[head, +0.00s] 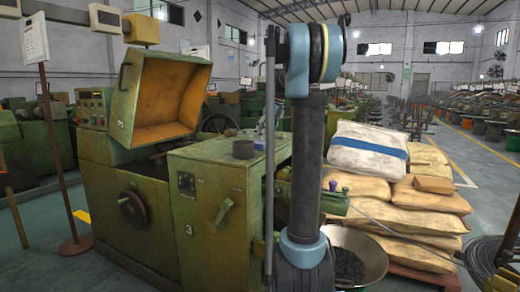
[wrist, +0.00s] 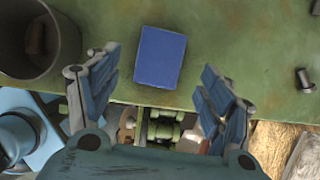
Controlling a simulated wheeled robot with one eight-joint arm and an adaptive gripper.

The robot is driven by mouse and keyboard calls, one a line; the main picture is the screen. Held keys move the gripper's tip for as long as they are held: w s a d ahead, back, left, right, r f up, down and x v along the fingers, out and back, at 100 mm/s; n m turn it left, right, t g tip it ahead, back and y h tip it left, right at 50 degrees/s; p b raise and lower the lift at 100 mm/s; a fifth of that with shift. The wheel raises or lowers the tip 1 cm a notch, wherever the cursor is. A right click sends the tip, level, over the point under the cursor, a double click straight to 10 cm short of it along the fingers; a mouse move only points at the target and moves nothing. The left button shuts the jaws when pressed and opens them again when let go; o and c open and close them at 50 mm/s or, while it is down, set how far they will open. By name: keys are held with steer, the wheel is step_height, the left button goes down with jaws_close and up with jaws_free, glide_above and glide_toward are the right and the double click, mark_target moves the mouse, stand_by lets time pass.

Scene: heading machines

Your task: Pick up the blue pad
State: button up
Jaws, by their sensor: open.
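The blue pad (wrist: 160,57) shows in the wrist view as a flat, nearly square piece lying on the green machine top (wrist: 240,40), close to its edge. My gripper (wrist: 160,78) is open, with one finger to the left of the pad and one to the right. The fingers are apart from the pad and nothing is between them in their grip. How high they are above the pad I cannot tell. In the head view I cannot make out the pad or my gripper; my arm blocks part of the machine top.
A small bolt-like piece (wrist: 304,80) lies to the right. Stacked sacks (head: 420,205) and a metal bowl (head: 372,250) stand beside the green machine (head: 215,185).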

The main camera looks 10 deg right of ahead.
mark_target(260, 143)
steer(key=shift+x, duration=2.15)
steer(key=shift+a, duration=0.1)
steer(key=c, duration=1.2)
steer(key=shift+r, duration=0.1)
steer(key=shift+c, duration=0.2)
step_height(260, 143, up, 10)
steer(key=o, duration=0.6)
steer(key=shift+c, duration=0.2)
steer(key=c, duration=0.4)
steer(key=shift+o, duration=0.2)
